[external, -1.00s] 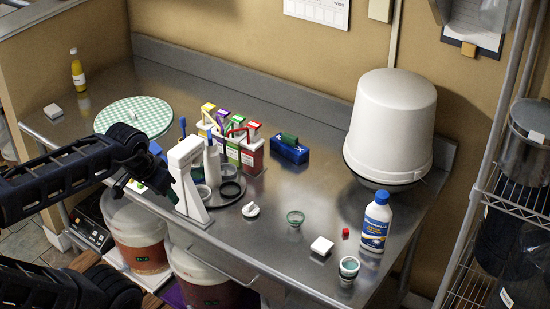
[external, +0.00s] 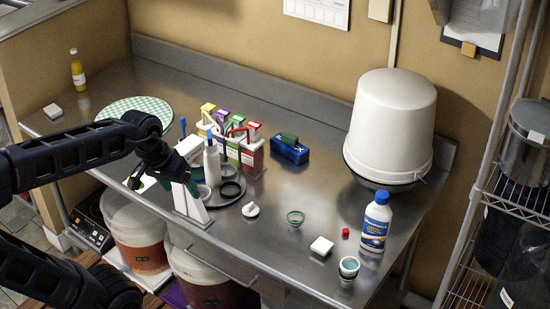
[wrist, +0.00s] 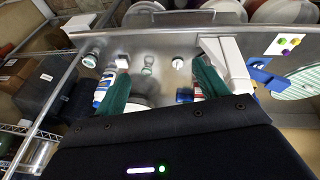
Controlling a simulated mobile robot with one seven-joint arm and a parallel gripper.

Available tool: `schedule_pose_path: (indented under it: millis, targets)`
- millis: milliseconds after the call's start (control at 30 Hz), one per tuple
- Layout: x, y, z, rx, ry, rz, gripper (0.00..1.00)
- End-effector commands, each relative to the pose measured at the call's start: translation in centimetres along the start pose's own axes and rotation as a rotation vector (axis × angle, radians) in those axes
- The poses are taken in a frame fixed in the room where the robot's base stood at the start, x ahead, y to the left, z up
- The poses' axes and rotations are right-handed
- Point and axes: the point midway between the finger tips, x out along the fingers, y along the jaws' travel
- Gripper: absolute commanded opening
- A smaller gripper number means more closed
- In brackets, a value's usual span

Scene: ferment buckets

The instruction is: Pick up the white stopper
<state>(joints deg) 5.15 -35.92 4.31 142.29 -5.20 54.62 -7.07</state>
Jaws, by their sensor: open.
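The white stopper (external: 250,210) lies on the steel table, just right of the black ring at the white stand's foot. In the wrist view a small white piece that looks like the stopper (wrist: 178,63) shows between the fingertips, nearer the right one and farther off. My gripper (external: 166,182) is open and empty, with green fingers. In the external view it is left of the stopper and overlaps the top of the white stand. The wrist view shows both fingers of the gripper (wrist: 162,68) spread apart. I cannot tell whether the gripper touches the stand.
The white stand (external: 191,185) and a white bottle (external: 212,165) are between my gripper and the stopper in the picture. Coloured cartons (external: 250,152) stand behind.

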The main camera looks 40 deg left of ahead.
Motion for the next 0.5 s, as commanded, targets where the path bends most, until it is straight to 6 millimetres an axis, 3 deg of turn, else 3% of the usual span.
schedule_pose_path:
  millis: [500]
  targets:
    - [7.1,6.1,-8.3,-0.467,-0.257,0.145,0.73]
